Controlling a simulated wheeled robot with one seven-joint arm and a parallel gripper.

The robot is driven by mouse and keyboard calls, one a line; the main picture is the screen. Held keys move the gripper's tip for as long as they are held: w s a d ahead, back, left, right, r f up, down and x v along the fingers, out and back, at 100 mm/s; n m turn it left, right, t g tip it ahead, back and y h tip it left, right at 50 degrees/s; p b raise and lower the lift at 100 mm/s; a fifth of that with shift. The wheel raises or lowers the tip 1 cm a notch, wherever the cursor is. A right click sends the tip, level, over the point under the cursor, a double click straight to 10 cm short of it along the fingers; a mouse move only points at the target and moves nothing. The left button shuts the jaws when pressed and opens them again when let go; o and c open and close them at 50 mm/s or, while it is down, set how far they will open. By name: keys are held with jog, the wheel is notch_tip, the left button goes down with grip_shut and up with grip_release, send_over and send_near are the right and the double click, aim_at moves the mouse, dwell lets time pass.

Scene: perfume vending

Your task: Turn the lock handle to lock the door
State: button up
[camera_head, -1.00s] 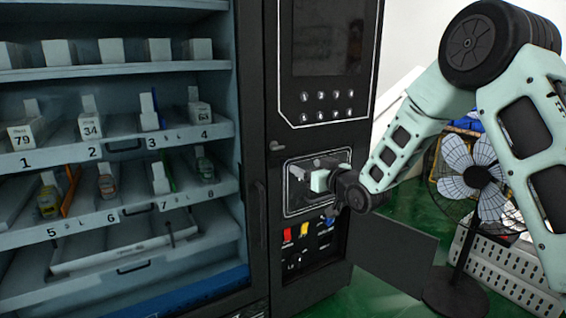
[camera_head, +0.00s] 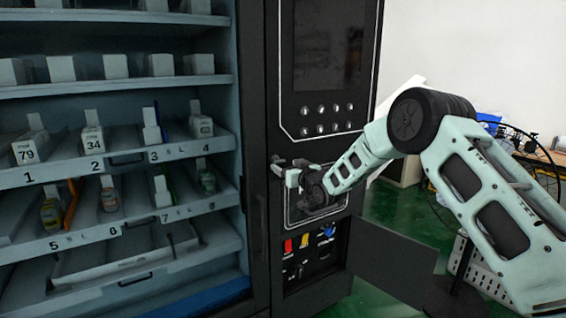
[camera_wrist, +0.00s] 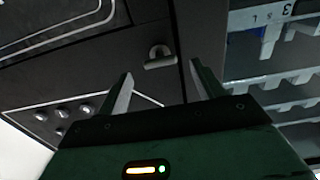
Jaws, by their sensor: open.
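The lock handle (camera_wrist: 160,58) is a small grey handle on the dark front of the vending machine. In the wrist view it lies between and just beyond the tips of my open gripper (camera_wrist: 161,71). The fingers are apart, one on each side of it, with nothing held. Whether they touch it I cannot tell. In the head view my gripper (camera_head: 287,168) is at the handle's height near the left edge of the machine's control panel (camera_head: 326,90) and largely covers the handle.
Left of the handle, shelves (camera_head: 110,170) hold boxes and bottles. Below, a small black flap (camera_head: 395,262) stands open beside a compartment with red and yellow parts (camera_head: 296,245). A fan (camera_head: 505,165) stands at the right, partly hidden by my arm.

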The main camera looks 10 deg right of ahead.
aim_at(280, 163)
jog(key=shift+x, duration=1.5)
jog(key=c, duration=1)
jog(key=shift+f, duration=0.15)
jog(key=shift+n+b, duration=9)
jog(key=shift+b, duration=1.8)
